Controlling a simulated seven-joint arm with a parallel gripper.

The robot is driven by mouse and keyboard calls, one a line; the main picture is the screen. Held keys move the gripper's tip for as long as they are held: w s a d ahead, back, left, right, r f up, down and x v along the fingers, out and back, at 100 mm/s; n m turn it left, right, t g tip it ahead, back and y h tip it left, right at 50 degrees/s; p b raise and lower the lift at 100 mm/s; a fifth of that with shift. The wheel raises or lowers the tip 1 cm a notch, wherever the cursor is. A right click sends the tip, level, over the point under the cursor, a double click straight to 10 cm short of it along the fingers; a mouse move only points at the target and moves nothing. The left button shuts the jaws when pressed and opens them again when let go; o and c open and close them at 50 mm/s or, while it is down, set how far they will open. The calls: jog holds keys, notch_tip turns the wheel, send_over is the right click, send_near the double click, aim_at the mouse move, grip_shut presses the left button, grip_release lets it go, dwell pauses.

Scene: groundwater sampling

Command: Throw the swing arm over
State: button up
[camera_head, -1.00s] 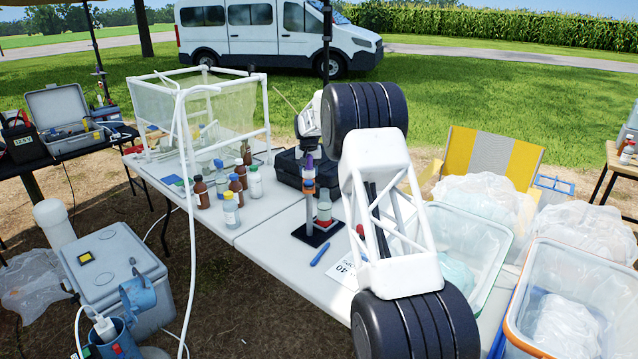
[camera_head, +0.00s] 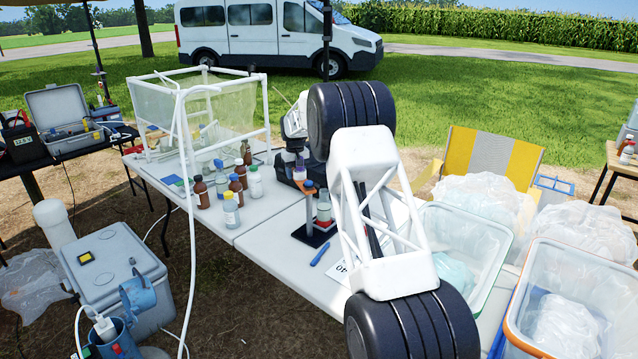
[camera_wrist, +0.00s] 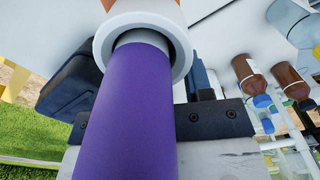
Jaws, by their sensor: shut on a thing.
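A small stand with a dark base (camera_head: 315,237) and a grey post (camera_head: 310,208) is on the white table. An orange swing arm (camera_head: 293,197) reaches left from the post in the head view. My gripper (camera_wrist: 150,122) is shut on the purple handle.
A small bottle (camera_head: 323,207) stands beside the post. Several brown and white bottles (camera_head: 237,190) stand to the left. A blue pen (camera_head: 319,256) lies in front. Clear bins (camera_head: 470,235) are at the right.

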jog(key=shift+s+a+n, duration=0.15)
jog(key=shift+a+n, duration=0.45)
jog(key=shift+a, duration=0.15)
jog(key=shift+a, duration=0.1)
jog(key=shift+s+a+n, duration=0.75)
jog(key=shift+a+n, duration=0.25)
jog(key=shift+n, duration=0.1)
jog(key=shift+s+a+n, duration=0.75)
jog(key=shift+a+n, duration=0.2)
jog(key=shift+n, duration=0.15)
jog(key=o, duration=0.3)
jog(key=shift+r, duration=0.15)
notch_tip(320, 180, up, 8)
jog(key=shift+f, duration=0.2)
